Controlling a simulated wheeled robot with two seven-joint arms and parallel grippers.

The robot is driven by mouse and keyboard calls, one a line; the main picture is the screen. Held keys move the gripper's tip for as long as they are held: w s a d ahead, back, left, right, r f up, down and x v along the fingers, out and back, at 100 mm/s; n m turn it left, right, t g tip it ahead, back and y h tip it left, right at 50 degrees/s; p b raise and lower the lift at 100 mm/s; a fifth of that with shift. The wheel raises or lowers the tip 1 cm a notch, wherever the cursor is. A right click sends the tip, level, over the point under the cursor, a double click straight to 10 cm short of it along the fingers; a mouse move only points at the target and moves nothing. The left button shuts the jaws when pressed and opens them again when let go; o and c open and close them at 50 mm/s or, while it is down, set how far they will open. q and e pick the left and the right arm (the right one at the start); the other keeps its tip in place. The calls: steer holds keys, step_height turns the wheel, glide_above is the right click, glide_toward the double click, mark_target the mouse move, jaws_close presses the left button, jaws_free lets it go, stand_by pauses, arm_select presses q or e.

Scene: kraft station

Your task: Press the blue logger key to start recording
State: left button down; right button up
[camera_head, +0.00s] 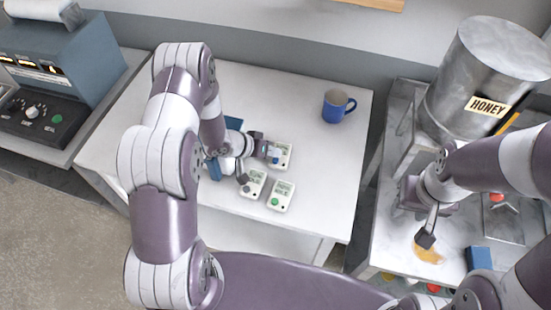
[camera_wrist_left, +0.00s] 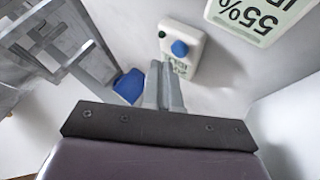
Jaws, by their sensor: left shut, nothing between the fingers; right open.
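A white logger (camera_head: 284,153) with a blue key lies on the white table, behind two similar loggers. In the left wrist view, its blue key (camera_wrist_left: 180,48) is a round button just beyond my fingertips; part of its display is hidden behind the fingers. My left gripper (camera_head: 268,150) is shut and empty, over the near left side of this logger. Its closed fingers (camera_wrist_left: 162,72) point at the logger beside the key; contact cannot be told. My right gripper (camera_head: 402,198) is open over the grey bench at the right, partly hidden by its wrist.
A logger with a grey key (camera_head: 256,183) and one with a green key (camera_head: 280,195) lie nearer me. A blue mug (camera_head: 336,106) stands at the back right. A honey tank (camera_head: 480,75) and amber puddle (camera_head: 430,254) are at the right.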

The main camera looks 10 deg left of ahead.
mark_target(272, 161)
arm_select(q)
steer(key=shift+f, duration=0.15)
steer(key=shift+f, duration=0.3)
steer(key=shift+f+b, duration=0.35)
steer(key=shift+f, duration=0.1)
stand_by(0.9)
stand_by(0.3)
steer(key=shift+r+p, duration=0.9)
steer(key=shift+p, duration=0.05)
step_height(272, 161, up, 5)
steer(key=p, duration=0.4)
steer(key=shift+p, duration=0.4)
